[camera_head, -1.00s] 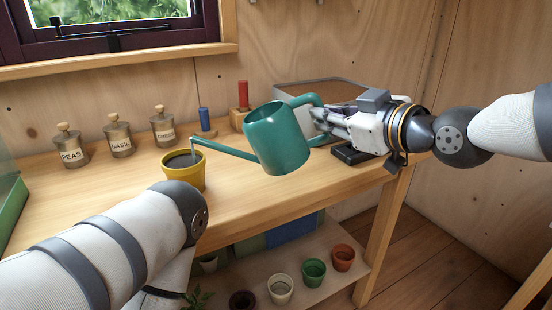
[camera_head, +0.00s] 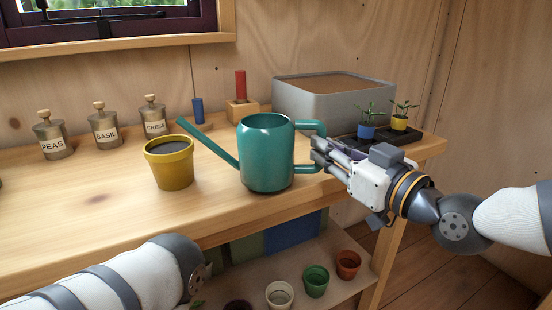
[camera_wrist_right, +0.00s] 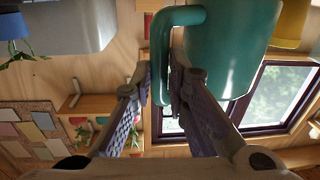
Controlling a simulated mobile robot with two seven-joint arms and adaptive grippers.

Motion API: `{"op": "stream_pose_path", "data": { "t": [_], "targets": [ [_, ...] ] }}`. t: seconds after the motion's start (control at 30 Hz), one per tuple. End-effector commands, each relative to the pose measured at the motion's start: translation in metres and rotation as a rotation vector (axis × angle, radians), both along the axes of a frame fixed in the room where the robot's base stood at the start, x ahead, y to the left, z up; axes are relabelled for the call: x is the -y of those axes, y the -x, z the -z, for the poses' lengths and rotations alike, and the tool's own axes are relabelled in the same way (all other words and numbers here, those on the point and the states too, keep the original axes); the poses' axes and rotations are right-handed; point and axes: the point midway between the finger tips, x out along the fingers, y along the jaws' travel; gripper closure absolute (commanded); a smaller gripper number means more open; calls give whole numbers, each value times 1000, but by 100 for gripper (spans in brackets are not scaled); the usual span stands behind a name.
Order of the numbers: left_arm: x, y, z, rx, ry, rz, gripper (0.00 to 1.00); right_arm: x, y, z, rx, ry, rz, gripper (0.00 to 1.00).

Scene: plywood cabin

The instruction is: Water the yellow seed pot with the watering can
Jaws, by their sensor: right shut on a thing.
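The yellow seed pot (camera_head: 172,170), filled with dark soil, stands on the bench left of centre in the head view. The teal watering can (camera_head: 267,155) is upright to its right, its base at or just above the bench top; I cannot tell if it touches. Its spout (camera_head: 208,143) points up and left, the tip above the pot's right rim in the picture. No water shows. My right gripper (camera_head: 320,156) is shut on the can's handle, also seen in the right wrist view (camera_wrist_right: 163,90). My left forearm shows at lower left; its gripper is out of sight.
Labelled seed jars (camera_head: 104,128) stand at the back left. Blue (camera_head: 197,111) and red (camera_head: 240,86) cylinders stand behind the can. A grey planter (camera_head: 325,100) and a black tray (camera_head: 375,138) with two seedling pots are at right. The bench front is clear.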

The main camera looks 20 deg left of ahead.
Motion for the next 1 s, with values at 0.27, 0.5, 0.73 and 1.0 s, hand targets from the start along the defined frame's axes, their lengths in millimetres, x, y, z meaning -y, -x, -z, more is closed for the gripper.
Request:
{"op": "stream_pose_path", "data": {
  "t": [0.27, 0.5, 0.73, 1.0],
  "targets": [
    [0, 2, 3, -5, 1, 1, 100, 0, 0, -2, 1, -27, 2, 100],
    [0, -1, -2, 4, 0, 1, 100, 0, 0, -10, 3, -25, 2, 100],
    [0, -12, -17, 37, 0, 1, 100, 0, 0, -41, 9, -25, 1, 100],
    [0, -13, -18, 41, 0, 1, 100, 0, 0, -42, 1, -24, 2, 100]
  ]
}}
